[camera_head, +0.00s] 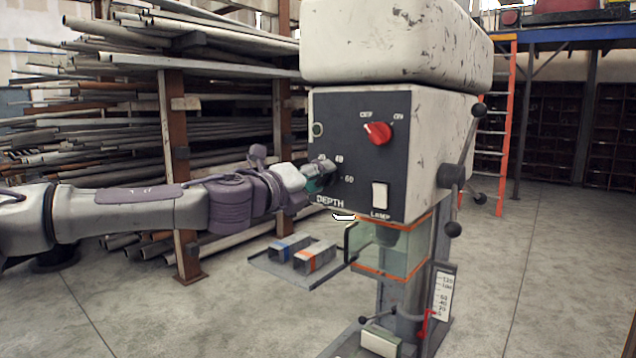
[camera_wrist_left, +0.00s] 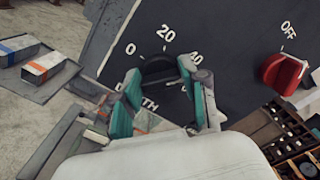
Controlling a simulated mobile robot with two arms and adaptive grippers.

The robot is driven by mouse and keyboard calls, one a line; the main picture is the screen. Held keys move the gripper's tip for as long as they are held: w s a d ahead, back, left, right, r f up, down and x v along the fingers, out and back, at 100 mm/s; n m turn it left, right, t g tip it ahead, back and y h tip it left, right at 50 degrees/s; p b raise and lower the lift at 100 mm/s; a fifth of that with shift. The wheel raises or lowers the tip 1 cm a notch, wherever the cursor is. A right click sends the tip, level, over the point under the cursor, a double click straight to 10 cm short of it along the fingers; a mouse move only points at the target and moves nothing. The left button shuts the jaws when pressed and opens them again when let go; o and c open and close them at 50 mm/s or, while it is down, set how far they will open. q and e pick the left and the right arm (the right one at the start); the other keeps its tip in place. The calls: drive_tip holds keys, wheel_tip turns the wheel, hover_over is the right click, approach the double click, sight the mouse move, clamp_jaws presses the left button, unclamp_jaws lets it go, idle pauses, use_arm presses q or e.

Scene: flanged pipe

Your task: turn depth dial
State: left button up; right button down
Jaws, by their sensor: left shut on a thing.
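The drill press has a dark front panel (camera_head: 352,112) with the word DEPTH at its lower left. My left gripper (camera_head: 319,176) reaches in from the left and covers the depth dial in the head view. In the left wrist view, the black depth dial (camera_wrist_left: 157,69) sits between the teal fingers of my left gripper (camera_wrist_left: 160,78), which is shut on it. The marks 0, 20 and 40 show around the dial there; 60 shows in the head view. The dial's exact setting is hard to read. My right gripper is in neither view.
A red knob (camera_head: 377,133) and a white lamp switch (camera_head: 380,195) share the panel. A lever handle (camera_head: 452,176) is at the machine's right side. Below are a clear guard (camera_head: 392,252) and a tray (camera_head: 271,265) with two metal pieces. A pipe rack (camera_head: 170,130) stands behind my arm.

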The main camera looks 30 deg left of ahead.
use_arm(q)
drive_tip(key=shift+n, duration=0.6)
drive_tip(key=o, duration=1.1)
drive_tip(key=shift+o, duration=0.2)
drive_tip(key=shift+s, duration=0.15)
drive_tip(key=s+a, duration=0.1)
drive_tip(key=s, duration=1)
drive_tip(key=shift+s, duration=0.35)
drive_tip(key=shift+f, duration=0.1)
